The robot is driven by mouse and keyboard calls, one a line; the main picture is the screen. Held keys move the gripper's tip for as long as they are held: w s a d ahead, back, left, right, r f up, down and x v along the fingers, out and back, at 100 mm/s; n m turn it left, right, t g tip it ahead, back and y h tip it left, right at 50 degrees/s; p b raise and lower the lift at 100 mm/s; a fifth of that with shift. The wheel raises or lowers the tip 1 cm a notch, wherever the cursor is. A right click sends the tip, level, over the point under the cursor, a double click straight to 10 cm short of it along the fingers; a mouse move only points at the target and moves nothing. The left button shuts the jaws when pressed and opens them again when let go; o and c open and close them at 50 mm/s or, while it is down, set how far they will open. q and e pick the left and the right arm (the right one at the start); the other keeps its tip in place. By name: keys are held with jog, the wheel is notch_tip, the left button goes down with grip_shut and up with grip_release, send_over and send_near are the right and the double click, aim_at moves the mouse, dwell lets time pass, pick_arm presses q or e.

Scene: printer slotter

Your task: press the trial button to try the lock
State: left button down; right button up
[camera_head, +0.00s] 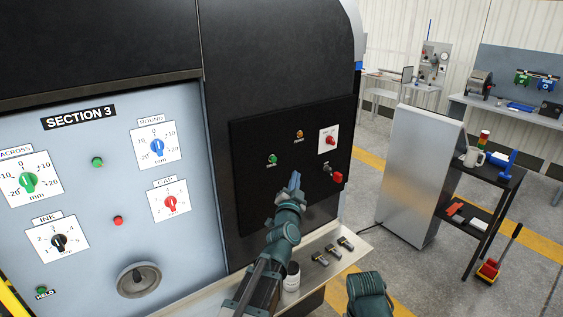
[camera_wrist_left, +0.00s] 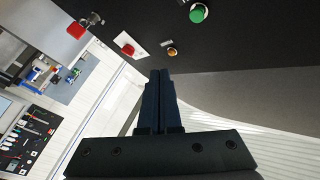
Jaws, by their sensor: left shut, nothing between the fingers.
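The black control panel (camera_head: 310,180) on the machine carries a green button (camera_head: 272,159), an amber button (camera_head: 299,134) and a red knob on a white plate (camera_head: 330,140). The small label under the green button looks like TRIAL, but is hard to read. A red lock (camera_head: 338,177) hangs at a fitting at lower right. My left gripper (camera_head: 295,181) is shut and empty, in front of the panel, below the green and amber buttons. In the left wrist view, its fingers (camera_wrist_left: 160,75) point toward the panel, with the green button (camera_wrist_left: 200,13) beyond them, apart.
The SECTION 3 board (camera_head: 100,210) with several dials is on the left. A shelf (camera_head: 345,262) below the panel holds a white container (camera_head: 291,277) and small metal parts (camera_head: 333,250). A grey cabinet (camera_head: 415,175) and black rack (camera_head: 490,185) stand at right. Floor between is clear.

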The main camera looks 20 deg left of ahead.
aim_at(277, 159)
dwell(0.3)
pick_arm(q)
jog(key=w+a, duration=0.5)
jog(key=a, duration=0.2)
jog(key=shift+w, duration=0.2)
jog(key=shift+w, duration=0.1)
dwell(2.1)
jog(key=shift+w+a, duration=0.15)
jog(key=shift+a, duration=0.15)
jog(key=shift+w+a, duration=0.4)
jog(key=shift+a, duration=0.1)
dwell(0.9)
jog(key=shift+s+d, duration=0.65)
jog(key=shift+d, duration=0.15)
jog(key=shift+d, duration=0.1)
jog(key=shift+s+d, duration=0.75)
jog(key=shift+d, duration=0.2)
jog(key=shift+s+d, duration=0.75)
jog(key=shift+d, duration=0.2)
